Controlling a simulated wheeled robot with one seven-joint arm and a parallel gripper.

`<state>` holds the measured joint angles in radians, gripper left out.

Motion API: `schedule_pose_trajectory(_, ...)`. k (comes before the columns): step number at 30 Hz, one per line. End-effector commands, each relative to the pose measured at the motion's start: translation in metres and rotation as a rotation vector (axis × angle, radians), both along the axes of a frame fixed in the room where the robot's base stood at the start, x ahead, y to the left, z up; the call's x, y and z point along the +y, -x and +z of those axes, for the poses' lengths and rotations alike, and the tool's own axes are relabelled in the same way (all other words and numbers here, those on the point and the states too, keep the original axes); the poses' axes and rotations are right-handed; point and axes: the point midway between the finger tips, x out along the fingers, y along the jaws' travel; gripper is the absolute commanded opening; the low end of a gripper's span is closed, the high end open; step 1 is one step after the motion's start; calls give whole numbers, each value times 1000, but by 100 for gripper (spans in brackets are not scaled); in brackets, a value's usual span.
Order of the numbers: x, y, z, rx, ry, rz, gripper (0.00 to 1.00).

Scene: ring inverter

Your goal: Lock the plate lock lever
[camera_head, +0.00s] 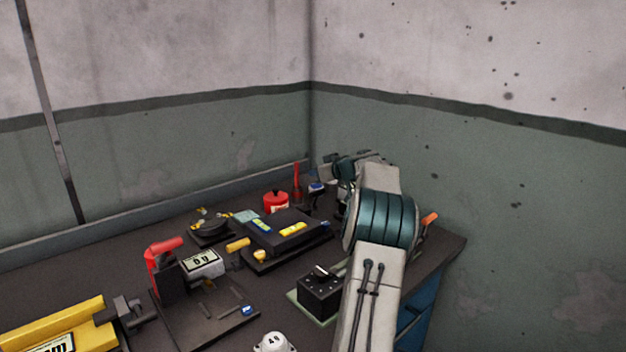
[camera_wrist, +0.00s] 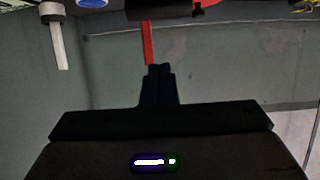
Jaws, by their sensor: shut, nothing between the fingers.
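My gripper (camera_wrist: 160,72) is shut and empty in the wrist view. In the head view the arm hides most of it, over the back right of the bench. A thin red upright bar (camera_head: 297,182) stands at the back of the bench. A similar red bar (camera_wrist: 148,42) shows just beyond my fingertips in the wrist view; I cannot tell whether they touch. A red-handled device (camera_head: 163,246) stands at the left. I cannot tell for certain which part is the plate lock lever.
A red pot (camera_head: 275,202) and a black device with yellow parts (camera_head: 287,232) stand mid-bench. A black box (camera_head: 320,291) is close to my arm. A yellow tool (camera_head: 60,327) lies front left. Walls (camera_head: 200,160) close off the back and right.

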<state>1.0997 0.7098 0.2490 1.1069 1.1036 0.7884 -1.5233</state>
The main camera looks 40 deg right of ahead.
Motion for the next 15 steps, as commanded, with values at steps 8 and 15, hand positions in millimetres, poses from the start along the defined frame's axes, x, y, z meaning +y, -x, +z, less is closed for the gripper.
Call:
schedule_pose_trajectory(8, 9, 44, 24, -2, 2, 12, 0)
schedule_pose_trajectory(15, 8, 61, 31, -1, 0, 9, 0)
